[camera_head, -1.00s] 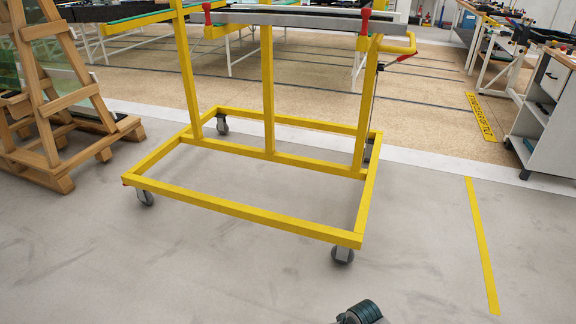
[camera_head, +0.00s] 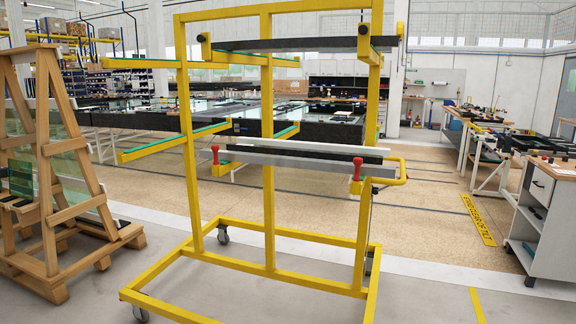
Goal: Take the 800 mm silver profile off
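A yellow wheeled rack (camera_head: 268,190) stands in front of me. On its lower arms a silver profile (camera_head: 290,162) lies across at the front edge. A black profile (camera_head: 310,152) and a white profile (camera_head: 320,145) lie close behind it. Red upright pegs, left (camera_head: 215,153) and right (camera_head: 357,168), stand at the front ends of these arms. A dark profile (camera_head: 290,44) lies across the upper arms. No length marking is readable on any profile. Neither of my grippers shows in this view.
A wooden A-frame (camera_head: 50,170) holding glass panes stands close on the left. A grey-white cabinet (camera_head: 535,215) stands on the right. Long dark-topped tables (camera_head: 320,125) lie behind the rack. The floor right of the rack (camera_head: 420,270) is clear.

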